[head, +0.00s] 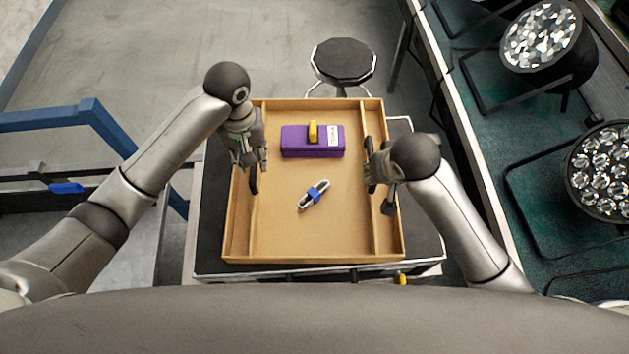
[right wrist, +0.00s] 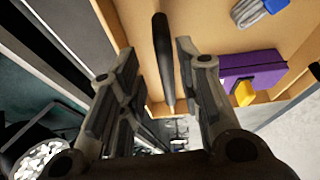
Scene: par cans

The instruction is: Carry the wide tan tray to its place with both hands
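The wide tan tray (head: 285,240) sits on a dark-topped stand, its long floor between two side strips. It also shows in the right wrist view (right wrist: 215,20). A dark bar handle (right wrist: 163,55) runs along its right side; another dark bar (head: 254,182) shows at its left side. My right gripper (head: 378,170) is open at the right side. In the right wrist view its fingers (right wrist: 157,50) stand on either side of the bar, with gaps. My left gripper (head: 251,162) is over the left bar, fingers apart; its contact with the bar is unclear.
In the tray lie a purple box (head: 300,143) with a yellow part and a grey bundle with a blue band (head: 314,195). A black stool (head: 343,62) stands behind. Par cans (head: 542,35) lie in a green-lined case at right. A blue frame (head: 60,117) stands at left.

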